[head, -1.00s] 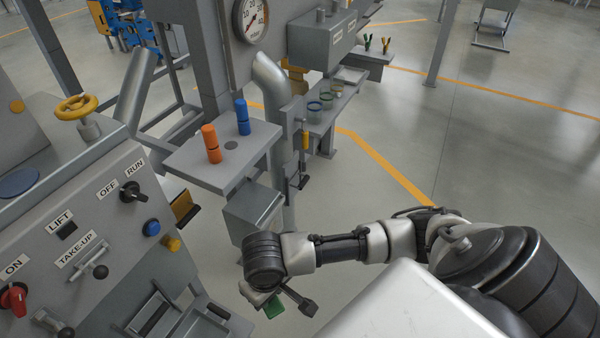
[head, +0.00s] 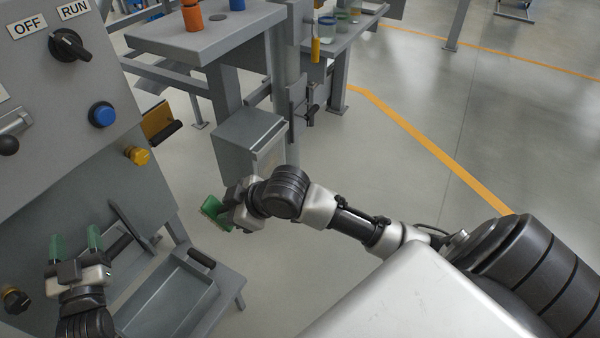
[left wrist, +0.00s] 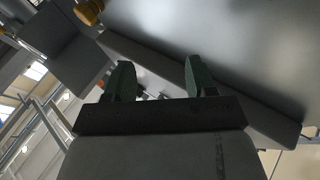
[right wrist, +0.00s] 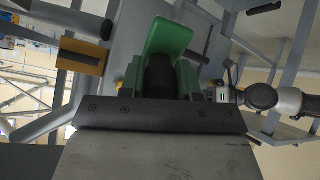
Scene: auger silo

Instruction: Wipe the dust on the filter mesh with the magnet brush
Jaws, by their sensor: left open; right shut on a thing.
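My right gripper (head: 228,206) is shut on a green piece with a dark grip, which I take for the magnet brush (head: 211,211). It is held in the air in front of the grey box on the post. In the right wrist view the brush (right wrist: 168,38) stands up between the fingers, its dark grip between them. My left gripper (head: 75,244) is open and empty at the lower left, close to the grey machine front; its two green fingertips stand apart in the left wrist view (left wrist: 158,82). I cannot make out the filter mesh or any dust.
A grey tray (head: 213,290) on a stand lies below the panel, between my grippers. The control panel (head: 60,110) carries a blue button and yellow knob. An orange piece with a black handle (head: 158,119) juts from its side. A grey box (head: 245,135) stands behind my right gripper.

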